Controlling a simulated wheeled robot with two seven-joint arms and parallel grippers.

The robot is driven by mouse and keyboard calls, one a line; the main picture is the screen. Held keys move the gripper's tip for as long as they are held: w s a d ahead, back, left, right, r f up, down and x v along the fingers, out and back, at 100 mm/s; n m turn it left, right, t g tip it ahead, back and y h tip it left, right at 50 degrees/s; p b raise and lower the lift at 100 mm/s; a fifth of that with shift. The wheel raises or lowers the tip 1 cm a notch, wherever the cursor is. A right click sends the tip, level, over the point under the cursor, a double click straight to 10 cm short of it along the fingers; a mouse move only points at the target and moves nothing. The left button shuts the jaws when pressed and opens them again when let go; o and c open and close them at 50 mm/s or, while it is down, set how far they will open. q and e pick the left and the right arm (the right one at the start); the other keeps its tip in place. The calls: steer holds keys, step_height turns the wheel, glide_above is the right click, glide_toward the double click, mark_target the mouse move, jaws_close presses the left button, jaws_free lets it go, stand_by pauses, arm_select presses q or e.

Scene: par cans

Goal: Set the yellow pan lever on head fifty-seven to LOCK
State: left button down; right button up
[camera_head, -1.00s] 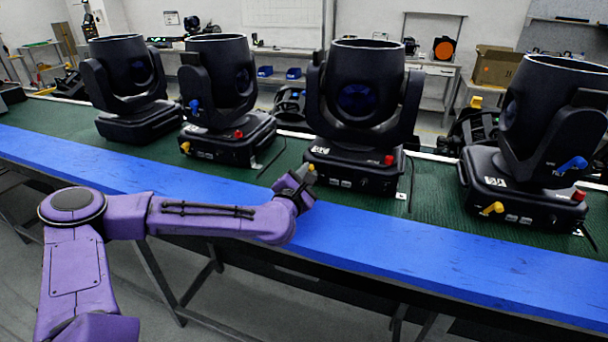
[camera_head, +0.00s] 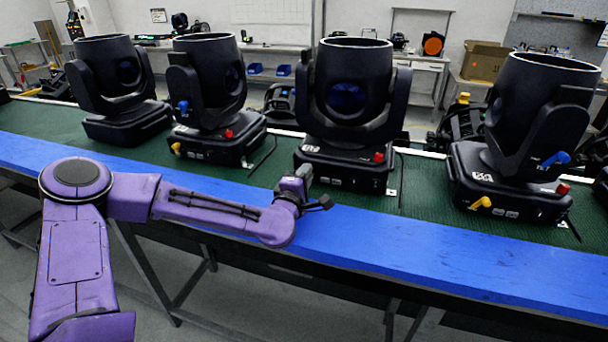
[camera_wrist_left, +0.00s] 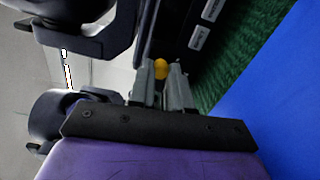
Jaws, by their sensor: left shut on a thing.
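The third moving head from the left (camera_head: 345,95) stands upright on the green mat, with a red knob (camera_head: 378,157) at its base. My left gripper (camera_head: 304,172) is at the front left corner of that base. In the left wrist view its fingers (camera_wrist_left: 160,78) are shut on a yellow pan lever (camera_wrist_left: 161,68), whose rounded end shows between the tips. In the head view the gripper hides this lever. The head numbers and the lever's LOCK marking are too small to read. My right gripper is not in view.
Two similar heads (camera_head: 112,85) (camera_head: 207,95) stand to the left and one (camera_head: 535,130) to the right. The right one has a yellow lever (camera_head: 481,203) and a blue lever (camera_head: 556,159). The bench's blue front strip (camera_head: 400,240) is clear apart from my arm.

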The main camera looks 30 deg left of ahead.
arm_select(q)
steer(key=shift+f, duration=0.15)
stand_by(0.3)
steer(key=c, duration=1.1)
jaws_free()
steer(key=shift+d, duration=0.1)
steer(key=shift+o, duration=0.2)
steer(key=shift+s, duration=0.4)
steer(key=b+v, duration=0.1)
steer(key=v, duration=0.8)
steer(key=shift+s+d, duration=0.1)
steer(key=shift+s, duration=0.3)
